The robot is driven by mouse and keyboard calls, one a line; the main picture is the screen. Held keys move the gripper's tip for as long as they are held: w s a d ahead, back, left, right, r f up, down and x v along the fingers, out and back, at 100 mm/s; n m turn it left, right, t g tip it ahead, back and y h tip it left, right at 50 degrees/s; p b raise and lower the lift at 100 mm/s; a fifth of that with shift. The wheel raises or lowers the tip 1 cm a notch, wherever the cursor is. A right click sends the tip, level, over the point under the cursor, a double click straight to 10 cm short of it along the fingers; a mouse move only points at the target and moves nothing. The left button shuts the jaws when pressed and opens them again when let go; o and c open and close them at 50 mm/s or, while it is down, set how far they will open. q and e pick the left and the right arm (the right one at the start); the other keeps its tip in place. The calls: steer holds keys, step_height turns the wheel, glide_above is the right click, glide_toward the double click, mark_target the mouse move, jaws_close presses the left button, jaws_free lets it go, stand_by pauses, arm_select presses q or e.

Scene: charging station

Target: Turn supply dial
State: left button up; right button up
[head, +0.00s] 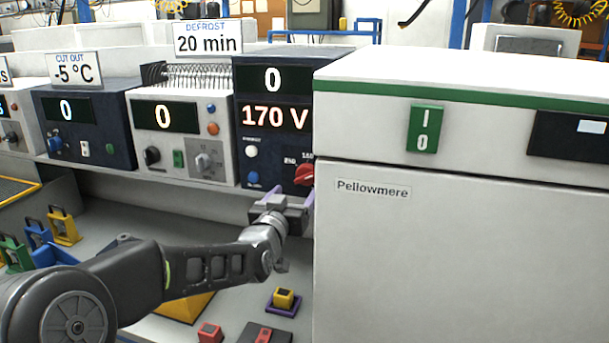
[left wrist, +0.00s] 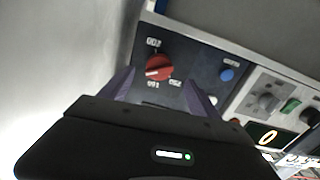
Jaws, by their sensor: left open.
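The red dial (head: 304,174) sits low on the right of the dark blue supply unit (head: 240,130), whose displays read 0 and 170 V. In the left wrist view the red dial (left wrist: 158,68) shows whole, with small white labels around it and a light pointer mark. My left gripper (head: 282,200) is in front of the unit's lower edge, just below the dial. In the left wrist view its two purple fingers (left wrist: 160,88) are apart, one on each side of the dial. Nothing is between them, and contact with the dial cannot be made out. My right gripper is out of view.
A large white cabinet (head: 450,240) stands close on the right, with a green I/0 switch (head: 426,128). A white unit (head: 180,140) with a grey knob stands to the left. Coloured padlocks (head: 62,226) and small blocks (head: 284,298) lie on the bench below.

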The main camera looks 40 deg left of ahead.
mark_target(304, 181)
arm_select(q)
steer(key=shift+w, duration=0.1)
steer(key=p+x, duration=0.2)
steer(key=x, duration=0.5)
steer(key=shift+w+a, duration=0.1)
steer(key=shift+w, duration=0.2)
steer(key=shift+c, duration=0.3)
steer(key=c, duration=1.3)
